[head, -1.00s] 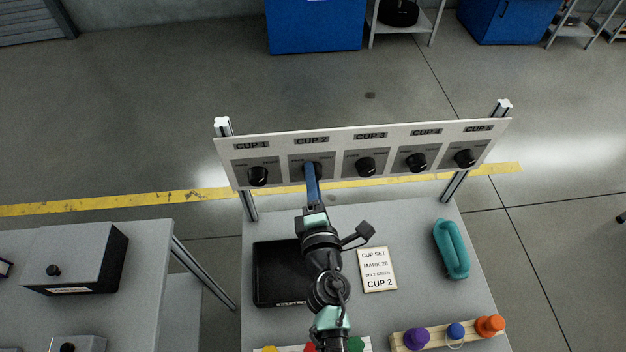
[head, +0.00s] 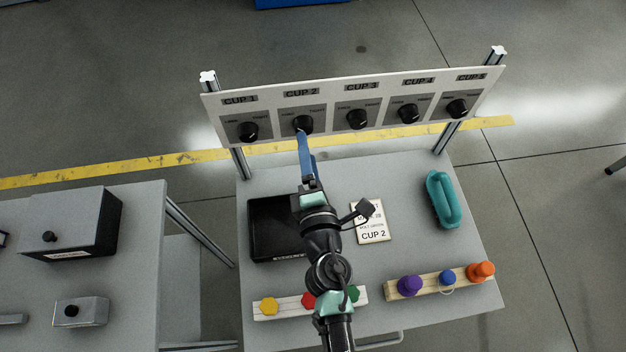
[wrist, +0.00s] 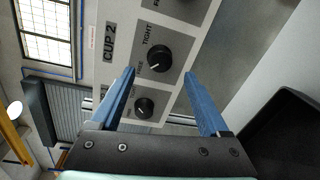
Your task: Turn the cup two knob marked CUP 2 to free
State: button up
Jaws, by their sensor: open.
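The black CUP 2 knob (head: 303,124) is second from the left on the pale panel (head: 330,139). In the wrist view the knob (wrist: 158,58) lies between the lines of my two blue fingers, just beyond their tips. Its white mark points to the lower left there, towards the label that seems to read FREE; TIGHT is on another side. My gripper (head: 302,135) is open and empty in front of the knob, with its tips close below it in the head view. The fingers (wrist: 160,73) appear apart from the knob.
Similar knobs flank it, CUP 1 (head: 248,131) and CUP 3 (head: 357,119). Below are a black tray (head: 262,249), a CUP 2 card (head: 372,235), a teal handled object (head: 442,200) and racks of coloured pegs (head: 409,294). The right of the table is partly clear.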

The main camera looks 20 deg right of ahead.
jog(key=b+v, duration=0.1)
jog(key=v, duration=0.6)
jog(key=shift+s+a+b, duration=0.15)
jog(key=shift+s+b, duration=0.25)
jog(key=w+a+r+m+t+h+p, duration=0.1)
jog(key=w+r+m+t, duration=0.35)
jog(key=r, duration=1.15)
jog(key=w+r+m+t+h+p, duration=0.15)
jog(key=w+r+m, duration=0.45)
jog(key=r, duration=1)
jog(key=s+a+r+m+t+y, duration=0.1)
jog(key=s+a+r+m+y, duration=0.1)
jog(key=r, duration=0.7)
jog(key=s+a+r+m+t+y, duration=0.2)
jog(key=s+a+r, duration=0.2)
jog(key=r, duration=0.5)
jog(key=s+a+r+m+t+y, duration=0.2)
jog(key=s+a+r+y, duration=0.1)
jog(key=r, duration=0.6)
jog(key=shift+s+a+m, duration=0.35)
jog(key=shift+s+a, duration=0.15)
jog(key=shift+a, duration=0.6)
